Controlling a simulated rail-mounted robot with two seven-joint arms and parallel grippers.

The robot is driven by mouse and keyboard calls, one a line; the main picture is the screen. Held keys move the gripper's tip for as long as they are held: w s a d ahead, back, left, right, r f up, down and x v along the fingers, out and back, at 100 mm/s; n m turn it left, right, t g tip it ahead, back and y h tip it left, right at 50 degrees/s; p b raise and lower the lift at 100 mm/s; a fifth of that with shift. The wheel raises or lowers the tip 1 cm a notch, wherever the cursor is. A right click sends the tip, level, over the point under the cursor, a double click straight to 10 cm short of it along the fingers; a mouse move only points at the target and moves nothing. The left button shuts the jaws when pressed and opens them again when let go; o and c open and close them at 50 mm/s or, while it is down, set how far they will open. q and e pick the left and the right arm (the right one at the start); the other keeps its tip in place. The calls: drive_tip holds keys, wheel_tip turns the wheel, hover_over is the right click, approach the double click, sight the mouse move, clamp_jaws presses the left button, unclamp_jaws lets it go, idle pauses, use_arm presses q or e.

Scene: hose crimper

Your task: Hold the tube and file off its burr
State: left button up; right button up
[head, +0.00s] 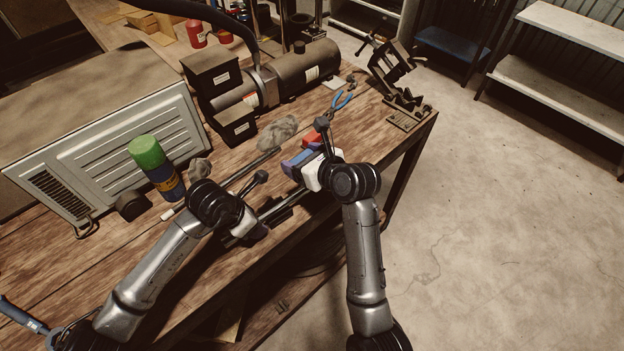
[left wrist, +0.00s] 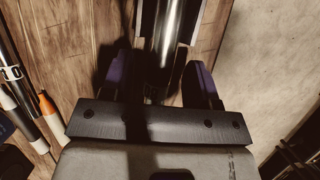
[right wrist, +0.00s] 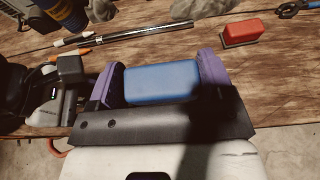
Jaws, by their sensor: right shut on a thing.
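The metal tube (left wrist: 165,28) runs up the left wrist view between the fingers of my left gripper (left wrist: 160,75). I cannot tell whether those fingers touch it; shadow covers its lower part. In the head view the tube (head: 296,194) extends from the left gripper toward my right gripper. My right gripper (right wrist: 163,80) is shut on a blue block (right wrist: 162,82), gripped by its sides between the purple fingers. The head view shows the blue block (head: 290,167) above the table near the tube's far end. I cannot make out the burr.
A red block on a dark base (right wrist: 240,28) lies on the wooden bench (head: 365,133) beyond the right gripper. A long dark rod (right wrist: 140,38), a grey rag (head: 278,132), a green-capped can (head: 150,158) and blue-handled pliers (head: 342,100) lie around. A dark clamp fixture (head: 408,110) stands at the right corner.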

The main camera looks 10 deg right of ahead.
use_arm(q)
drive_tip(key=v, duration=1.2)
drive_tip(key=shift+s, duration=0.1)
